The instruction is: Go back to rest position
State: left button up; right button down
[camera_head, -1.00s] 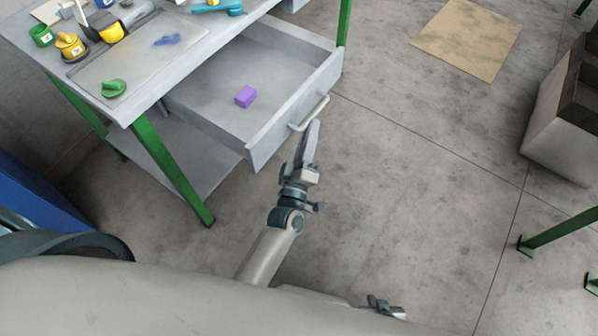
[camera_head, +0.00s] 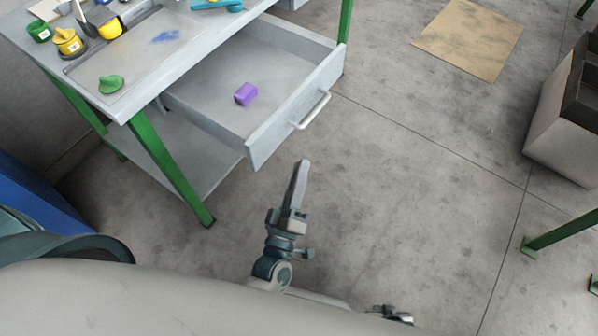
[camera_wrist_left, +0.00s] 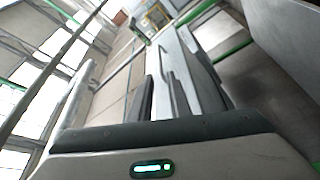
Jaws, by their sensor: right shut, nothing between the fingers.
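My left gripper (camera_head: 301,172) is over the bare floor, below and apart from the handle (camera_head: 311,110) of the open drawer. In the left wrist view its two fingers (camera_wrist_left: 161,92) stand apart with nothing between them. My right gripper (camera_head: 396,315) is at the bottom edge of the head view, small and partly hidden by my own body. It is shut and empty. The drawer (camera_head: 258,140) is pulled out of the workbench (camera_head: 105,95), and a purple block (camera_head: 245,94) lies in it.
On the bench are a green lump (camera_head: 111,84), a green pot (camera_head: 39,31) and a yellow pot (camera_head: 68,41). A bin (camera_head: 560,125) stands at the right and a brown mat (camera_head: 467,40) lies on the floor.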

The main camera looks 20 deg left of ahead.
pick_arm(q)
jog(key=shift+f, duration=0.1)
dwell(0.3)
